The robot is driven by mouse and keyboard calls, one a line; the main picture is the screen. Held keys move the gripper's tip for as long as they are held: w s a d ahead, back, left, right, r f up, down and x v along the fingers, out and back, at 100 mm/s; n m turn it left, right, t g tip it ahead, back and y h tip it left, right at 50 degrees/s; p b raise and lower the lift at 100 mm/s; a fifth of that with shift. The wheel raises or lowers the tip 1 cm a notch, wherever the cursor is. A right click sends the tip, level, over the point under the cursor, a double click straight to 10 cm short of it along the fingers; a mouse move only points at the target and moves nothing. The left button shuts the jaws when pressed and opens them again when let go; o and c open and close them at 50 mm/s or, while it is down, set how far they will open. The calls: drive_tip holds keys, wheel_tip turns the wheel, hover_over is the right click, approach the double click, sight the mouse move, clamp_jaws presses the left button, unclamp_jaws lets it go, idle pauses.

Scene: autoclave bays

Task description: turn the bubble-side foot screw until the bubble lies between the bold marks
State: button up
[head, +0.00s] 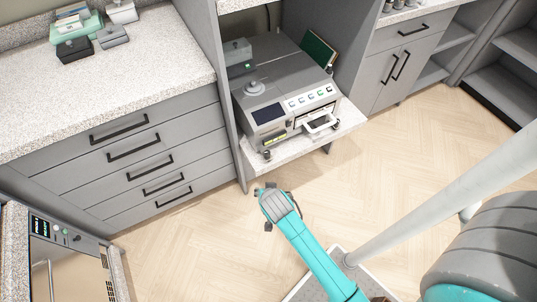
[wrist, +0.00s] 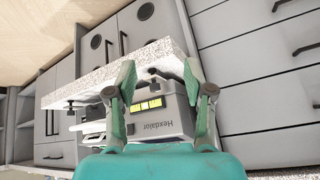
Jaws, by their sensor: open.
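The grey autoclave (head: 262,85) stands on a speckled pull-out shelf in a bay. Its yellow-green level vial (head: 275,139) sits low on the front, at the left; it also shows in the wrist view (wrist: 150,104), where the bubble is too small to place against the marks. The bubble-side foot screw (head: 267,155) is a small dark knob under that corner; it also shows in the wrist view (wrist: 154,72), between the fingers and beyond them. My gripper (head: 269,207) is open and empty, in front of and below the shelf, apart from the screw.
A second foot screw (wrist: 71,104) stands under the other front corner. A white handle (head: 320,123) sticks out from the autoclave's front. The shelf edge (head: 345,122) juts out there. Drawers (head: 140,150) flank the bay at left.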

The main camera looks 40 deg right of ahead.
drive_tip(key=s+a+r+n+t+y, duration=0.1)
drive_tip(key=s+a+r+n+t, duration=0.15)
drive_tip(key=s, duration=0.45)
drive_tip(key=s+a+r+n+t+y, duration=0.1)
drive_tip(key=s+a+r+n, duration=0.1)
drive_tip(key=s+a, duration=0.35)
drive_tip(key=s+a+r+n+t, duration=0.1)
drive_tip(key=s+r+n+t, duration=0.3)
drive_tip(key=s+r, duration=0.6)
drive_tip(key=m+t+h, duration=0.3)
drive_tip(key=m+h, duration=0.1)
drive_tip(key=h, duration=0.1)
approach(269, 155)
drive_tip(key=x, duration=1)
drive_tip(key=shift+r, duration=0.15)
